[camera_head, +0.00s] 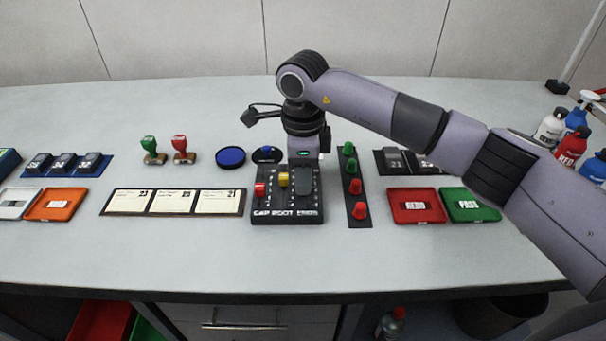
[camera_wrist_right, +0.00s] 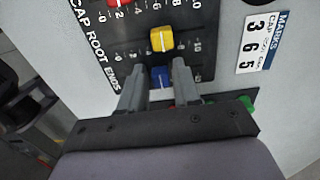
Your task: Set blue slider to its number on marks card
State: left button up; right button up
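The slider box (camera_head: 287,215) stands mid-table, lettered CAP, ROOT and ENDS. Its red slider (camera_head: 259,189) and yellow slider (camera_head: 283,180) show in the head view. The blue slider (camera_wrist_right: 161,77) shows in the wrist view, in the ENDS row near mid-track; the digits beside it are mostly covered. My right gripper (camera_wrist_right: 160,72) points down over the box, its fingers on either side of the blue slider with a narrow gap. The marks card (camera_wrist_right: 263,40) lies beside the box and reads 3, 6, 5 from top to bottom. My left gripper is out of view.
A black strip with green and red knobs (camera_head: 355,188) stands close to the right of the box. Three cream cards (camera_head: 173,202) lie to its left. Red (camera_head: 416,206) and green (camera_head: 469,205) trays lie right. Stamps and a blue disc (camera_head: 231,157) stand behind. The front table strip is clear.

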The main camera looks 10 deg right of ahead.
jog(key=shift+o, duration=0.6)
jog(key=shift+r, duration=0.1)
notch_tip(320, 180, up, 7)
jog(key=shift+b, duration=0.4)
jog(key=shift+s, duration=0.1)
